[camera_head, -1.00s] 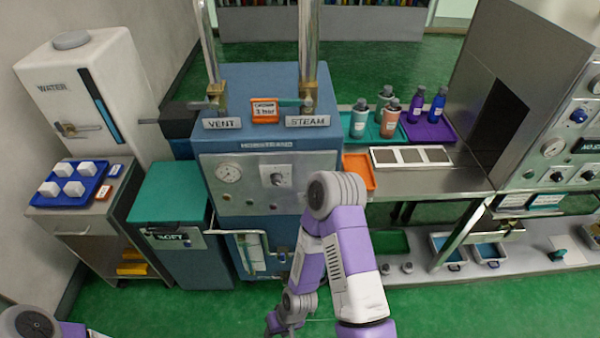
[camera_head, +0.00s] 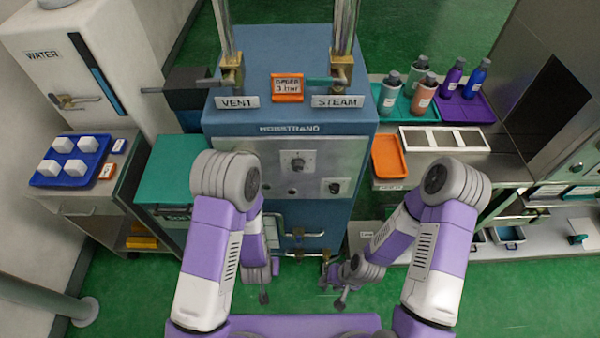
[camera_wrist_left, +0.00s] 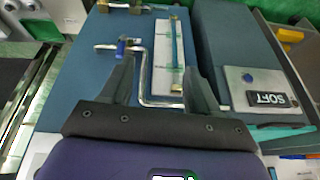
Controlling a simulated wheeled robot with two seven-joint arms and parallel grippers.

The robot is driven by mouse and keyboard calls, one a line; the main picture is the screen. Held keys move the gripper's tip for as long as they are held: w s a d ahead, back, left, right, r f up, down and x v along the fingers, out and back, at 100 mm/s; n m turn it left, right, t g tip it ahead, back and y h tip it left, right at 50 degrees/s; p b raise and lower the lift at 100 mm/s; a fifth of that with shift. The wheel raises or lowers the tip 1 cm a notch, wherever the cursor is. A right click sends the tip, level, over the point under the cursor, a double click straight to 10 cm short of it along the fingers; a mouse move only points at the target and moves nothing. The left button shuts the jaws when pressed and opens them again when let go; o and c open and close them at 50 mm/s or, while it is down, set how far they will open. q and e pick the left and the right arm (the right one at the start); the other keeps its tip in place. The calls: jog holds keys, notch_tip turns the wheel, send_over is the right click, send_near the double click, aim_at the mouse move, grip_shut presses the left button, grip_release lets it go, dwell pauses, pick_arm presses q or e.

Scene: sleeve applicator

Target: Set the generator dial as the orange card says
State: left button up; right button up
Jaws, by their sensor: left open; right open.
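The orange card (camera_head: 288,87) stands on top of the blue generator (camera_head: 230,123), between the VENT and STEAM labels; its small print is hard to read, but a 3 shows. The generator's dial (camera_head: 297,163) is a dark knob on a pale plate on the front panel, its setting too small to read. My right gripper (camera_head: 340,296) is open and empty, low in front of the generator's right side. My left gripper (camera_head: 264,294) is low in front of its left side; in the left wrist view it (camera_wrist_left: 158,68) is open, with a bent chrome pipe showing between its fingers. Neither touches the dial.
My left arm covers the panel's left part, where the gauge was. A teal-lidded SOFT box (camera_head: 172,165) stands left, beside a blue tray (camera_head: 95,158) of white blocks. Bottles and an orange tray (camera_head: 389,157) stand on the right bench. Low pipework (camera_head: 303,234) juts out at the front.

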pick_arm(q)
jog(key=w+d+r+m+t+y, duration=0.1)
jog(key=w+r+m+t, duration=0.15)
jog(key=w+r, duration=0.2)
jog(key=m+t+h+b, duration=0.15)
jog(key=m+t, duration=0.35)
jog(key=t, duration=0.6)
send_near(297, 169)
jog(key=w, duration=0.2)
jog(key=shift+y, duration=0.25)
jog(key=w, duration=0.6)
jog(key=shift+w+d+f, duration=0.1)
jog(key=shift+w+d, duration=0.15)
jog(key=shift+w, duration=0.1)
jog(key=c, duration=1)
jog(key=shift+c, duration=0.2)
jog(key=shift+b, duration=0.35)
